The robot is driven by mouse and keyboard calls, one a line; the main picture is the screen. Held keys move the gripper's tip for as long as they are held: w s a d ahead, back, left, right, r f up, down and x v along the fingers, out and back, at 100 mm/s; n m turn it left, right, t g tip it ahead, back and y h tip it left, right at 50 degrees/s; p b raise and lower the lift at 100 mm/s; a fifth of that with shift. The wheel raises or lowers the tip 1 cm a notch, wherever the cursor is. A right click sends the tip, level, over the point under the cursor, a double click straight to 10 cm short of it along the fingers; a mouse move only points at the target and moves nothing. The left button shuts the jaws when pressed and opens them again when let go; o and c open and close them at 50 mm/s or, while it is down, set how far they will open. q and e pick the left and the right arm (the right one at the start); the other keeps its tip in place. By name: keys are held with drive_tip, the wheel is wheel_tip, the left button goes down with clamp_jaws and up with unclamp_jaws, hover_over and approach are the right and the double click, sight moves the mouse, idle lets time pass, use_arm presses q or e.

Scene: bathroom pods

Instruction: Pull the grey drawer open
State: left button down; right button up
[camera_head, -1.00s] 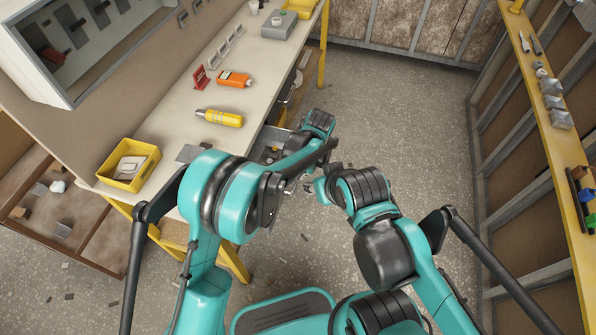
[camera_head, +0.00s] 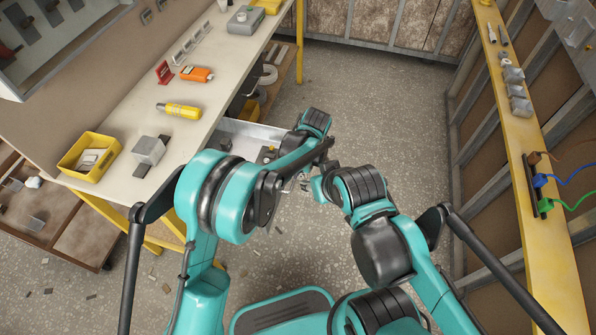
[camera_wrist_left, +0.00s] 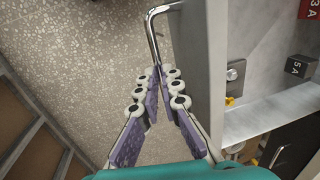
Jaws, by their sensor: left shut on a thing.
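The grey drawer (camera_head: 252,130) under the workbench stands pulled out, and its light inside shows in the head view. Its front panel (camera_wrist_left: 203,65) is in the middle of the left wrist view, with the bent metal handle (camera_wrist_left: 152,30) on its outer side. My left gripper (camera_wrist_left: 163,78) is closed around the near end of this handle, and the fingers hide part of it. My right gripper is too hidden among the arm links to read.
A yellow ledge (camera_head: 527,190) runs along the right wall. The speckled floor between is mostly clear.

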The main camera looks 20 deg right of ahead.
use_arm(q)
drive_tip(key=c, duration=1.9)
unclamp_jaws()
drive_tip(key=shift+f, duration=0.1)
drive_tip(key=r, duration=0.4)
drive_tip(key=s+d+r, duration=0.1)
drive_tip(key=r, duration=0.3)
drive_tip(key=d+r, duration=0.1)
drive_tip(key=r, duration=0.2)
drive_tip(key=shift+s+r, duration=0.15)
drive_tip(key=shift+r, duration=0.25)
drive_tip(key=shift+a, duration=0.15)
drive_tip(key=s+a+r+n+t+h, duration=0.1)
drive_tip(key=a+r, duration=0.4)
drive_tip(key=a, duration=0.5)
drive_tip(key=s+a+r+n+t+h, duration=0.15)
drive_tip(key=a+r, duration=0.25)
drive_tip(key=a, duration=0.6)
drive_tip(key=s+a+n+t, duration=0.1)
drive_tip(key=s+a, duration=0.3)
drive_tip(key=a, duration=0.2)
drive_tip(key=s+a+f+n+t, duration=0.1)
drive_tip(key=s+a+n, duration=0.1)
drive_tip(key=s+a, duration=0.2)
drive_tip(key=s+a+n+t, duration=0.1)
drive_tip(key=s+a, duration=0.3)
drive_tip(key=a, duration=0.3)
drive_tip(key=shift+s+a+f+t+y, duration=0.15)
drive_tip(key=shift+a+f+t+y, duration=0.15)
drive_tip(key=shift+f+y, duration=0.1)
